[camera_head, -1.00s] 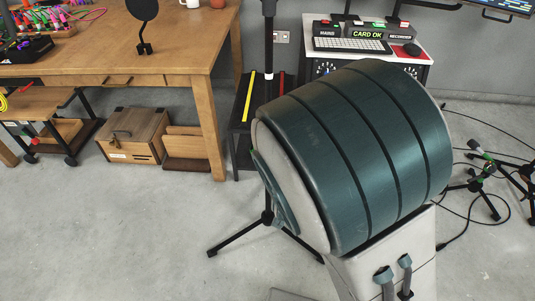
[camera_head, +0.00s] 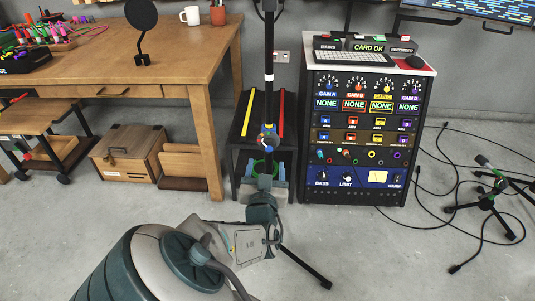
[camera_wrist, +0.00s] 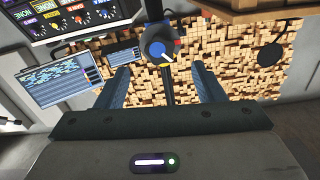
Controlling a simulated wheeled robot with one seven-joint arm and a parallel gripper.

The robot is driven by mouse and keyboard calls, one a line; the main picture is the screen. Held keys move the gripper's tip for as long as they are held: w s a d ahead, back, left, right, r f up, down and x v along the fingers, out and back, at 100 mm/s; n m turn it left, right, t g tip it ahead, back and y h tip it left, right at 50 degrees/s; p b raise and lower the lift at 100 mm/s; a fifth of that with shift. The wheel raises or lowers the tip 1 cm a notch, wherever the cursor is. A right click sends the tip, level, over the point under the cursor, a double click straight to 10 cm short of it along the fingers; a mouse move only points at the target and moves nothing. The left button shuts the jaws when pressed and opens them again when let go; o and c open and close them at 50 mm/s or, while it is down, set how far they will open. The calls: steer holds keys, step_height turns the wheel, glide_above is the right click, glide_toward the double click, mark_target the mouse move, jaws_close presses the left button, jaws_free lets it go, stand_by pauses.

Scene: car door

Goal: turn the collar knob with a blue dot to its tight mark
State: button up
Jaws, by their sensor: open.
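The collar knob (camera_head: 269,138) sits on the black upright pole of a stand, with small blue and red marks around it. I cannot tell which mark is tight. My gripper (camera_head: 265,180) is just below the knob in the head view. In the wrist view its two fingers (camera_wrist: 161,70) are apart and empty, with the knob beyond and between their tips.
The pole stands before a small black table (camera_head: 238,140) with yellow and red strips. An equipment rack (camera_head: 362,190) stands to the right and a wooden workbench (camera_head: 165,65) to the left. Cables and a tripod (camera_head: 488,200) lie on the floor at right.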

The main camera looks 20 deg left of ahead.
mark_target(268, 148)
steer(key=b+x, duration=0.1)
steer(key=x, duration=0.6)
steer(key=shift+w+b, duration=0.3)
steer(key=c, duration=1)
